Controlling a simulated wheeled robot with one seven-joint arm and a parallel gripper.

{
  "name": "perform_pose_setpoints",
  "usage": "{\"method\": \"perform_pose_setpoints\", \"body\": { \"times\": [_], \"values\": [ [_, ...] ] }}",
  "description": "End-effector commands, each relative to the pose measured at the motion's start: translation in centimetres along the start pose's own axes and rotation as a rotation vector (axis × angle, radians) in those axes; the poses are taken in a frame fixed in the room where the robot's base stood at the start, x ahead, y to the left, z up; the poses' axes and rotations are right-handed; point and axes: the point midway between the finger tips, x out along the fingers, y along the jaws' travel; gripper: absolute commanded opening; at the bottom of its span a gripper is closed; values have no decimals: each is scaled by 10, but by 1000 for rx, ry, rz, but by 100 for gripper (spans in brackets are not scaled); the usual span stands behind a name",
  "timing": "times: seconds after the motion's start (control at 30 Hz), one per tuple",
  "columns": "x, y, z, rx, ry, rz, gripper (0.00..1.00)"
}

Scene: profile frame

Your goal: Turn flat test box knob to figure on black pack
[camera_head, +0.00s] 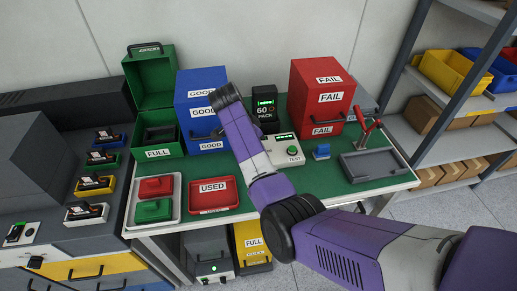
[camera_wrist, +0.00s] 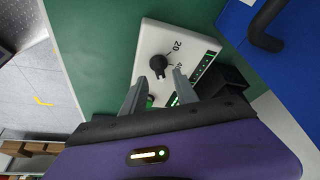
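The flat test box (camera_head: 278,152) is pale with a green-lit strip and a TEST label; it lies on the green bench top. In the wrist view the box (camera_wrist: 190,40) shows a black knob (camera_wrist: 157,64), with 20 and a partly covered 40 beside it. Where the knob points is unclear. The black pack (camera_head: 264,104) behind the box reads 60. My gripper (camera_wrist: 158,88) is open and empty. Its grey fingers appear below the knob in the wrist view; contact cannot be judged. The fingers are not discernible in the head view.
A blue GOOD box (camera_head: 198,90) and a red FAIL box (camera_head: 320,97) flank the pack. A red USED tray (camera_head: 213,196) is at front left, a grey tray (camera_head: 372,165) at right. A small blue item (camera_head: 321,152) is right of the test box.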

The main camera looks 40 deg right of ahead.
Motion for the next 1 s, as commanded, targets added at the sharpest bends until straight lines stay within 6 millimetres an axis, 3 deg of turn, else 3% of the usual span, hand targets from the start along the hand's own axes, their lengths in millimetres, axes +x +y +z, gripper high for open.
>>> {"method": "perform_pose_setpoints", "body": {
  "times": [0.3, 1.0],
  "values": [
    [-42, -1, 0, 1, -1, -2, 35],
    [-46, 0, 0, 1, 0, 0, 35]
  ]
}}
